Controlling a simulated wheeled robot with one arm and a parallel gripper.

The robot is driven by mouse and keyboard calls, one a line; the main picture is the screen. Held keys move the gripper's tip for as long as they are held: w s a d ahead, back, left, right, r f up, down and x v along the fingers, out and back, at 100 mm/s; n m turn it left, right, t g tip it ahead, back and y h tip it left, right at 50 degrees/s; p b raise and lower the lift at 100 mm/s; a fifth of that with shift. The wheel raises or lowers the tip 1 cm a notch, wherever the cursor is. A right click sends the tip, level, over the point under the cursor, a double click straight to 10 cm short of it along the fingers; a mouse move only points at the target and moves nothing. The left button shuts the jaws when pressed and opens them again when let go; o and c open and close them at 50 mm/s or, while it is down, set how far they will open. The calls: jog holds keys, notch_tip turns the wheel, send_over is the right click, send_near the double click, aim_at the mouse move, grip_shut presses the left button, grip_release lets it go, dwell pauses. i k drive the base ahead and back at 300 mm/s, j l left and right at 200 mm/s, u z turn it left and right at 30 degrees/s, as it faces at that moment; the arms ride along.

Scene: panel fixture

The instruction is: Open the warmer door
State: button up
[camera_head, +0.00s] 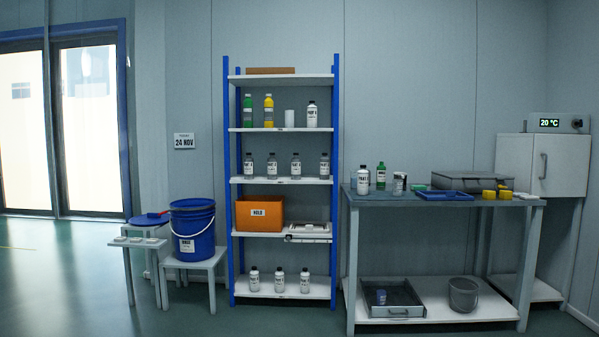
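The warmer (541,163) is a pale box cabinet at the far right, against the wall on a grey stand. A unit with a green "20 °C" display (549,123) and a dark knob sits on its top. Its door (555,165) faces the room and looks closed. A vertical grey bar handle (543,165) is on the door's left part. The workbench partly hides the cabinet's lower left and its stand. My gripper is not in view.
A grey workbench (400,202) with bottles, a blue tray (445,195), a grey case (472,181) and yellow items stands left of the warmer. A blue-and-white shelf rack (282,182) stands mid-picture. A blue bucket (193,232) sits on a stool. Open floor (70,285) lies at left.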

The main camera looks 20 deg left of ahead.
aim_at(560, 162)
jog(key=i+j+u, duration=0.4)
jog(key=i, duration=0.15)
jog(key=i+u, duration=0.55)
jog(key=i, duration=1.3)
jog(key=i+u, duration=0.15)
jog(key=i, duration=1.25)
jog(key=l+z, duration=0.1)
jog(key=z, duration=2.7)
jog(key=i+l, duration=0.25)
jog(key=i, duration=0.15)
jog(key=i+l, duration=0.2)
jog(key=i, duration=0.2)
jog(key=i+l, duration=0.25)
jog(key=i, duration=0.2)
